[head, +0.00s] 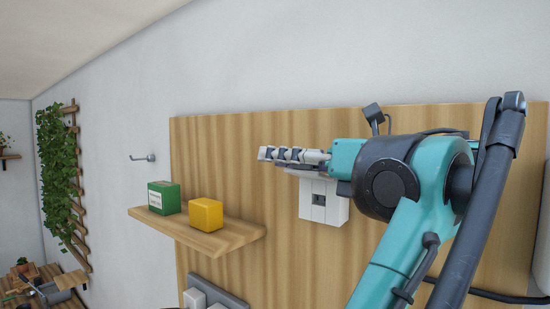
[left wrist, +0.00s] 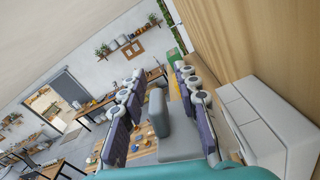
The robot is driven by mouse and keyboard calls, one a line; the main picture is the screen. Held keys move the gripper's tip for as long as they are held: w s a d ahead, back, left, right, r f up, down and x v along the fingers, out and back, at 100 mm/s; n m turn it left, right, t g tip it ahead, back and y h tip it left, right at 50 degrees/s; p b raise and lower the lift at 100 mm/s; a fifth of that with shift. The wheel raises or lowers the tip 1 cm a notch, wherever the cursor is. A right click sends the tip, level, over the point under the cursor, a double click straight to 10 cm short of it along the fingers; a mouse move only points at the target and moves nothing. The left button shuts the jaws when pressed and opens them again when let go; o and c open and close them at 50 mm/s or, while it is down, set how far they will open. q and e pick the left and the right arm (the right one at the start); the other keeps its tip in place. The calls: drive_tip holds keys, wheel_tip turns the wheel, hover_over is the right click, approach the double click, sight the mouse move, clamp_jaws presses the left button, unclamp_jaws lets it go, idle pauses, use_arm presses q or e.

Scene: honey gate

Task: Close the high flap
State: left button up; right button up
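My left gripper (head: 268,154) is in front of the wooden panel, pointing left, just above a white box (head: 323,204) with a small dark opening. In the left wrist view its two fingers (left wrist: 160,73) stand apart. A light grey piece (left wrist: 180,132) with an upright end shows between the fingers; I cannot tell whether they touch it. A grey plate edge (head: 300,172) sits right under the gripper in the head view, at the top of the white box; it may be the flap. The white box also shows at the right of the left wrist view (left wrist: 262,125). My right gripper is not in view.
A wooden shelf (head: 215,239) left of the white box bears a green box (head: 163,197) and a yellow block (head: 206,214). A grey plate with white parts (head: 232,300) is low on the wooden panel (head: 230,140). A wall hook (head: 145,158) is further left.

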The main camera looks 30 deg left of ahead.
use_arm(q)
drive_tip(key=shift+s+d, duration=0.1)
drive_tip(key=shift+d, duration=0.35)
drive_tip(key=shift+d+r, duration=0.1)
drive_tip(key=shift+d, duration=0.3)
drive_tip(key=c, duration=0.4)
clamp_jaws()
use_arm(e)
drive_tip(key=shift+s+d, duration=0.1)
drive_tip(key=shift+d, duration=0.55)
